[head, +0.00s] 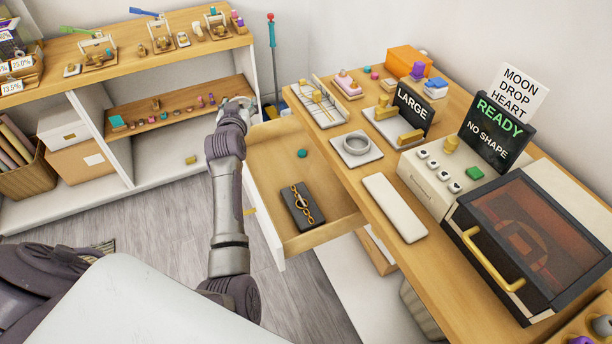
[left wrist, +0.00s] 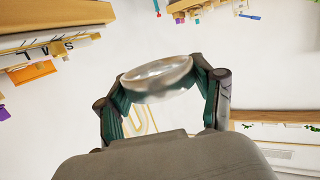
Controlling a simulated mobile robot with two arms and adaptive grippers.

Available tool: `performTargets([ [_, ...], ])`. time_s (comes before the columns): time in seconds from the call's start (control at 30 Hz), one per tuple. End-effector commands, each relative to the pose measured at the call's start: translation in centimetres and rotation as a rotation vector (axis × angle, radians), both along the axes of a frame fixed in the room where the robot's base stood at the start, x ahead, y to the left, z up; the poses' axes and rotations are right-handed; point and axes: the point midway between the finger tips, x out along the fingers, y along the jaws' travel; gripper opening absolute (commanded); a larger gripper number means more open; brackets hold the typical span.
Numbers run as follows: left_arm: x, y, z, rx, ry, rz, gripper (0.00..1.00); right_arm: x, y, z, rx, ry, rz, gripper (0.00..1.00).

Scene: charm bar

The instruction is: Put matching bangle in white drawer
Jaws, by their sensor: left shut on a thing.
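My left gripper (head: 246,108) is at the far end of my left arm, above the back left corner of the open drawer. In the left wrist view the gripper (left wrist: 158,88) is shut on a pale, glossy, ring-like bangle (left wrist: 157,76), held between the two fingertips. The open drawer (head: 264,236) has a white front and a wooden inside. In it lie a dark card with a gold chain (head: 302,207) and a teal ball (head: 302,153). Another grey bangle (head: 357,144) lies on a square tile on the counter. My right gripper is not in view.
The wooden counter (head: 340,170) holds a LARGE sign (head: 412,107), a READY sign (head: 494,128) and an oven-like machine (head: 535,245) with a gold handle. Shelves (head: 180,105) with small charms stand behind on the left. The drawer's front left floor is bare.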

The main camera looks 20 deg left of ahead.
Motion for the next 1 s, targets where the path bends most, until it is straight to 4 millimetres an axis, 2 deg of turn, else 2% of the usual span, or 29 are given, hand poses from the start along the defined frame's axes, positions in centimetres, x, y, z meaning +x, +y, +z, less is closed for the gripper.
performTargets([
  [0.1, 2.1, 2.4, -2.7, -0.016, -0.002, 0.082, 0.33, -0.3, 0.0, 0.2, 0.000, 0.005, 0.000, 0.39],
  [0.2, 3.6, 2.7, -5.1, -0.015, -0.001, 0.130, 0.33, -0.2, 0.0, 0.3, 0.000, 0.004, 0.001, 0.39],
  [0.4, 6.3, 0.4, -8.4, -0.008, 0.002, 0.183, 0.33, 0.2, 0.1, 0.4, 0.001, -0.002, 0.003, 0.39],
  [0.6, 7.6, -1.6, -9.8, 0.001, 0.003, 0.196, 0.33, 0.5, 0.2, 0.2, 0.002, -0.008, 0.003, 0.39],
  [0.73, 7.7, -1.8, -11.5, 0.003, 0.002, 0.199, 0.33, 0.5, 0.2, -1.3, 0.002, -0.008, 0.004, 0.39],
  [0.9, 7.7, -1.8, -14.7, 0.004, 0.004, 0.199, 0.33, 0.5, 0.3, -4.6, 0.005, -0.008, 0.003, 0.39],
  [1.0, 7.7, -1.8, -16.0, 0.004, 0.004, 0.198, 0.33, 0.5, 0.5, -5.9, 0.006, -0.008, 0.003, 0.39],
])
